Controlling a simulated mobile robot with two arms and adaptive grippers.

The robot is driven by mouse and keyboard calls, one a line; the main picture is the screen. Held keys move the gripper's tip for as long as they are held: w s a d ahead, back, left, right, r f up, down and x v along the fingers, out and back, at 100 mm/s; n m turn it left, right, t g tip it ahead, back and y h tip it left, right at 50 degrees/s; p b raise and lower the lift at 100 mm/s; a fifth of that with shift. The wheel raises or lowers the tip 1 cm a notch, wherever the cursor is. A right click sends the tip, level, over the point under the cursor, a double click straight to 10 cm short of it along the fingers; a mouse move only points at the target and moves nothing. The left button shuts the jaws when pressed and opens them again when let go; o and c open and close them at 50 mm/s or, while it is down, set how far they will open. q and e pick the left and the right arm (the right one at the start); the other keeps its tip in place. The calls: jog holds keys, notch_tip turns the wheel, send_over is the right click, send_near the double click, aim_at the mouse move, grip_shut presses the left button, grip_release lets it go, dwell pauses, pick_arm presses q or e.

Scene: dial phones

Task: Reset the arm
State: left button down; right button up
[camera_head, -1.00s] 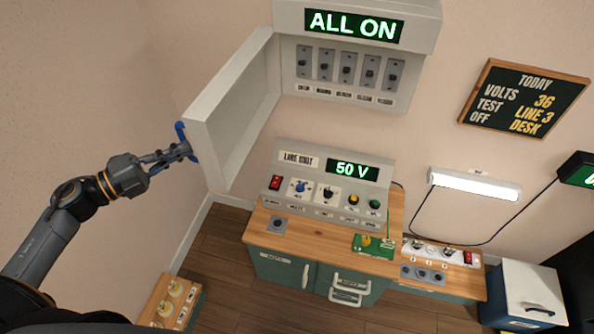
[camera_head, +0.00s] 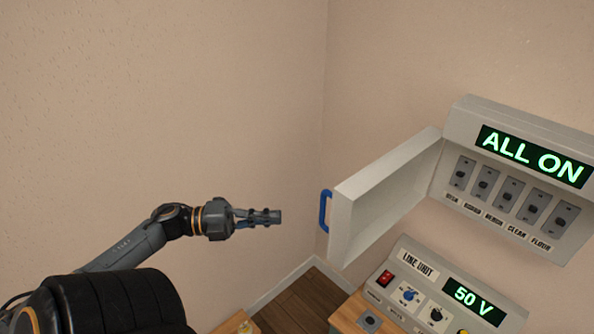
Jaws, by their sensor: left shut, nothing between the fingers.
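My left gripper (camera_head: 268,217) is shut and empty. It points to the right in front of the bare wall, a short gap left of the blue handle (camera_head: 325,210). The handle sits on the edge of the grey panel door (camera_head: 385,195), which stands swung open. The door belongs to the wall panel (camera_head: 515,180), whose green display reads "ALL ON" above a row of several switches. My right gripper is not in view.
The grey line unit (camera_head: 425,290), with a display reading "50 V", stands on a wooden bench (camera_head: 355,312) at lower right. A small wooden surface (camera_head: 232,323) shows at the bottom edge.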

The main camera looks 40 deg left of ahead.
pick_arm(q)
jog(key=a+f+n+t+y, duration=0.1)
jog(key=a+f+n+y, duration=0.25)
jog(key=f, duration=0.25)
jog(key=s+a+f+n+t+y, duration=0.1)
jog(key=a+f+n+y, duration=0.1)
jog(key=f+n, duration=0.35)
jog(key=a+f+n+t+y, duration=0.1)
jog(key=a+f+n+y, duration=0.2)
jog(key=f, duration=0.3)
jog(key=s+d+f+n+g+y, duration=0.1)
jog(key=s+f+n+g+y, duration=0.2)
jog(key=f, duration=0.6)
jog(key=s+d+f+n+g+y, duration=0.1)
jog(key=s+f+n+y, duration=0.2)
jog(key=f, duration=0.6)
jog(key=s+d+f+n+g+h, duration=0.1)
jog(key=s+d+f+n+g, duration=0.15)
jog(key=s+d+f, duration=0.35)
jog(key=s+d+f+n+g, duration=0.2)
jog(key=s+d+f+g, duration=0.1)
jog(key=f, duration=0.6)
jog(key=s+d+f+n+g+h, duration=0.1)
jog(key=s+d+f+g, duration=0.5)
jog(key=s+d, duration=0.8)
notch_tip(320, 180, down, 3)
jog(key=shift+d+h, duration=0.35)
jog(key=shift+d, duration=0.5)
jog(key=shift+n, duration=0.25)
